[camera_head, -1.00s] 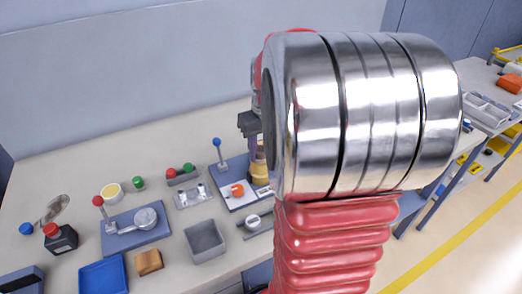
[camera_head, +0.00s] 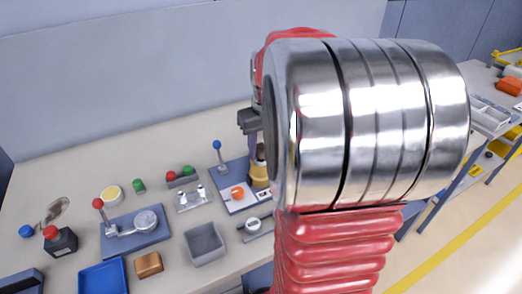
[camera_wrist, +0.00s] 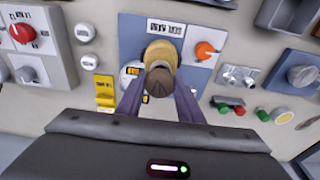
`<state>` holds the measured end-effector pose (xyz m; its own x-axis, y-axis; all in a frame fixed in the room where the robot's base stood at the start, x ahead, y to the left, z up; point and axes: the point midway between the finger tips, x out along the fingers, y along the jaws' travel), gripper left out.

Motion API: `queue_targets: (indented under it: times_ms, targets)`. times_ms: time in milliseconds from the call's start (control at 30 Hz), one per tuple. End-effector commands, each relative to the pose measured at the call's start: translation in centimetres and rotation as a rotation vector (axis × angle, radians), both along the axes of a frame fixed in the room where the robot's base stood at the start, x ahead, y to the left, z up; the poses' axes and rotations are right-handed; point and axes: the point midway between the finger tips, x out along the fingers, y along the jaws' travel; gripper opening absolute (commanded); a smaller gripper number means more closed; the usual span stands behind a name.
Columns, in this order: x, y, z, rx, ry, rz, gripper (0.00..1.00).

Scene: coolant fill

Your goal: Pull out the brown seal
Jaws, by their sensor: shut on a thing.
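In the wrist view, the brown seal (camera_wrist: 158,82) is a small dark brown faceted piece between the two fingers of my gripper (camera_wrist: 158,88). The fingers are shut on it. Behind it is a tan, rounded fitting (camera_wrist: 160,50) on a blue panel (camera_wrist: 133,30). I cannot tell whether the seal is still touching the fitting.
An orange knob (camera_wrist: 205,50) and a blue-topped lever (camera_head: 217,146) are close beside the fitting. A grey open bin (camera_head: 204,244), a blue tray (camera_head: 103,276) and a red-knobbed lever panel (camera_head: 135,231) lie further left on the bench. A wall stands behind.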

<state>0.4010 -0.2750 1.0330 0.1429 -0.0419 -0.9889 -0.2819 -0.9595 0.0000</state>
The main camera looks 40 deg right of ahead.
Motion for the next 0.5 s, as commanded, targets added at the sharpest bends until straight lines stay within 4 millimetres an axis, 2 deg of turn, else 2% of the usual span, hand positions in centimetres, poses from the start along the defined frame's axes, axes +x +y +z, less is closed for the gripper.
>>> queue_targets:
  times_ms: [500]
  targets:
    - [0.0,0.0,1.9,-0.001,-0.001,0.000,0.19]
